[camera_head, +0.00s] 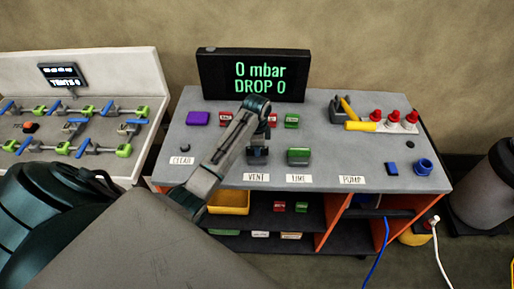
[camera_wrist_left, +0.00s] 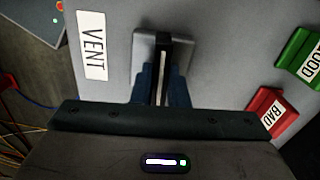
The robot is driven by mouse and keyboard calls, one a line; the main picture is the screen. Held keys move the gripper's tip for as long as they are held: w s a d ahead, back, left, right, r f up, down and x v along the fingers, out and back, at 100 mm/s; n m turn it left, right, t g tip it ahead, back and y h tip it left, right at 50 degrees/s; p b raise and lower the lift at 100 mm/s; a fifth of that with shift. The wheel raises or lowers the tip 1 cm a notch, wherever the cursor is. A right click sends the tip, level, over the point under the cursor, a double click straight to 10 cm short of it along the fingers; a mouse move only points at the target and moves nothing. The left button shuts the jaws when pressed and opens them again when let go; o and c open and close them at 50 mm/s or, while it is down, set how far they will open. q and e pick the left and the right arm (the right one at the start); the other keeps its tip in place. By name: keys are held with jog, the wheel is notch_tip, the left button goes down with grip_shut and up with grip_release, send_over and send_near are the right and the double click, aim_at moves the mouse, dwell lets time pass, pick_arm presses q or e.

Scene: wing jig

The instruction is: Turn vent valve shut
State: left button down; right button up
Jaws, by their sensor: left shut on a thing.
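The vent valve (camera_wrist_left: 146,46) shows in the left wrist view as a grey block with a dark, narrow handle bar (camera_wrist_left: 163,55) over it. The bar runs up and down in that picture, roughly along the long side of the VENT label (camera_wrist_left: 92,44). My left gripper (camera_wrist_left: 161,92) is shut on the handle, with one finger on each side. In the head view my left gripper (camera_head: 257,150) reaches down just behind the VENT label (camera_head: 257,177) and hides most of the valve. How far the valve is turned I cannot tell. My right gripper is not in view.
The display (camera_head: 254,75) reads 0 mbar, DROP 0. The green-topped line valve (camera_head: 299,156) stands close on the right. Red and green blocks (camera_head: 291,121) lie behind. The yellow pump handle (camera_head: 361,126) and red-capped fittings (camera_head: 395,118) are further right. A jig board (camera_head: 75,88) stands at left.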

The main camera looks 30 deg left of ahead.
pick_arm(q)
jog(key=shift+m, duration=0.5)
jog(key=c, duration=1.4)
grip_release()
jog(key=shift+c, duration=0.2)
jog(key=shift+w+r, duration=0.1)
